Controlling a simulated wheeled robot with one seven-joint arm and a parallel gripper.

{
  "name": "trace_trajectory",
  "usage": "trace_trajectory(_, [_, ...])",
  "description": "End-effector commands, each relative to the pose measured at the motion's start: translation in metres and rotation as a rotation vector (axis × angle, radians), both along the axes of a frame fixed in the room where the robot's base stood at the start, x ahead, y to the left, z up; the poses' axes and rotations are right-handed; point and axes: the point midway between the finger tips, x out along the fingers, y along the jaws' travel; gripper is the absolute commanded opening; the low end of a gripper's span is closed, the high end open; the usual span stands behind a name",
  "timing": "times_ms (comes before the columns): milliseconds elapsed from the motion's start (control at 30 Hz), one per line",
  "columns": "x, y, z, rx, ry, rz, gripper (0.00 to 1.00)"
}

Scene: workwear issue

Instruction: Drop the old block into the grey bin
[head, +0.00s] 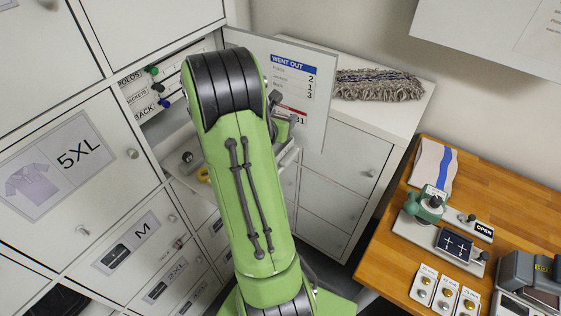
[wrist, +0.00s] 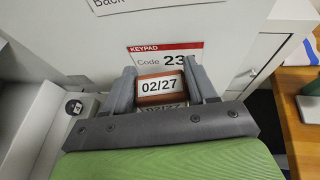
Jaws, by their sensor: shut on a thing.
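My gripper (wrist: 160,72) is shut on a reddish-brown block (wrist: 143,99) with a white label reading 02/27, seen in the wrist view between the two grey fingers. A second 02/27 shows just below, partly cut off by the gripper body. In the head view my green arm hides most of my gripper, and I cannot make out the block there. I cannot identify a grey bin in either view.
A white panel (head: 312,112) headed WENT OUT stands close to my gripper. A grey mop head (head: 378,86) lies on a white cabinet (head: 345,148). A wooden bench (head: 385,262) with small devices stands right. Labelled lockers (head: 62,170) fill the left.

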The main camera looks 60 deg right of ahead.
Motion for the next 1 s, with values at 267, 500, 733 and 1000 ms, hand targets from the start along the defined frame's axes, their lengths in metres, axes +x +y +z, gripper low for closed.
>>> trace_trajectory(267, [0.0,0.0,-0.046,0.0,0.001,0.002,0.28])
trace_trajectory(500, [0.0,0.0,-0.054,0.0,0.001,0.003,0.28])
trace_trajectory(733, [0.001,0.001,-0.051,0.0,0.001,0.004,0.67])
trace_trajectory(1000, [0.001,0.001,-0.051,0.0,0.001,0.004,0.86])
